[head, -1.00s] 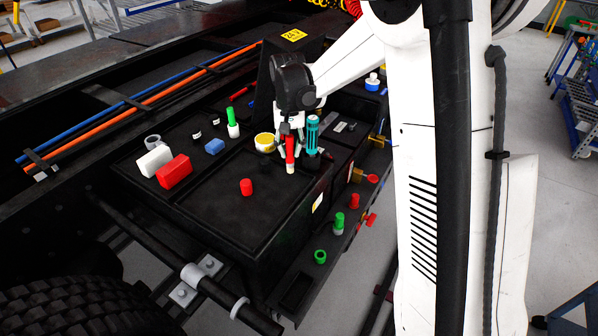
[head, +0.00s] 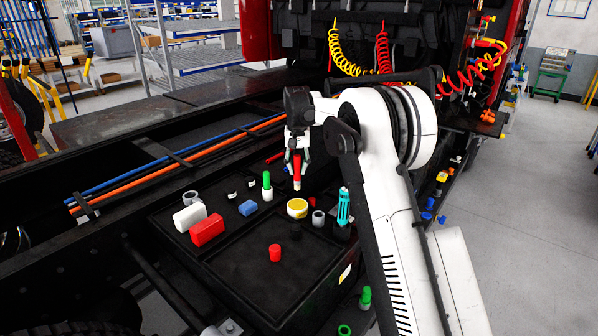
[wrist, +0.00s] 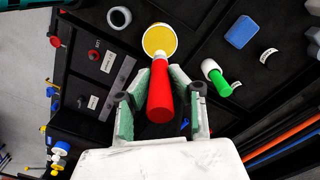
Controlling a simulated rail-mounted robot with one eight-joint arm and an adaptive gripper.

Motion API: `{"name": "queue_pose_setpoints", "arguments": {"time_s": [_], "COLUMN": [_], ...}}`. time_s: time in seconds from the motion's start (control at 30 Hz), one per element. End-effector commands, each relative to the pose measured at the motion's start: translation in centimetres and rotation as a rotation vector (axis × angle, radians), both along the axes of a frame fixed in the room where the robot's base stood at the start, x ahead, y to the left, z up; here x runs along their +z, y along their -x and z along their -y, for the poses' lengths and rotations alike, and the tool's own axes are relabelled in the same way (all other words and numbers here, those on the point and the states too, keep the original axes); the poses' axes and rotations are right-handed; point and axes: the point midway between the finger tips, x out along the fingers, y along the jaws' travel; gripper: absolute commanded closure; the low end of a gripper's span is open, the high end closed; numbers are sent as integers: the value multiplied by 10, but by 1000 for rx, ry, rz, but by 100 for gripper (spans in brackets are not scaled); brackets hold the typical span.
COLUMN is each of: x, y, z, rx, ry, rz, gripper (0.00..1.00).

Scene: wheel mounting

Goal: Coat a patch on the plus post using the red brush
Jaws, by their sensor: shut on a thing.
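My gripper (head: 297,160) is shut on the red brush (head: 297,168), which hangs upright with its pale tip down, above the black tray. In the wrist view the gripper (wrist: 155,100) has the red handle (wrist: 160,95) between its green-padded fingers. There the brush's pale end overlaps the edge of a round tin with yellow contents (wrist: 160,40). In the head view that tin (head: 297,207) stands below the brush, apart from it. I cannot pick out a plus post; small labelled black pieces (head: 232,196) stand on the tray, their marks too small to read.
A green-handled item (head: 267,187), a blue block (head: 248,207), a white block (head: 189,217), a red block (head: 207,230) and a red cap (head: 275,252) are on the tray. A grey ring (head: 318,218) and teal tool (head: 344,207) stand right of the tin.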

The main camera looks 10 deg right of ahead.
Motion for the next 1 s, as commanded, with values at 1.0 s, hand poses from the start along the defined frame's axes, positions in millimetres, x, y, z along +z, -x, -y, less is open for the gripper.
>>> {"name": "queue_pose_setpoints", "arguments": {"time_s": [1.0], "x": [-57], "y": [0], "z": [0], "rx": [0], "ry": [0], "rz": [0], "gripper": [100]}}
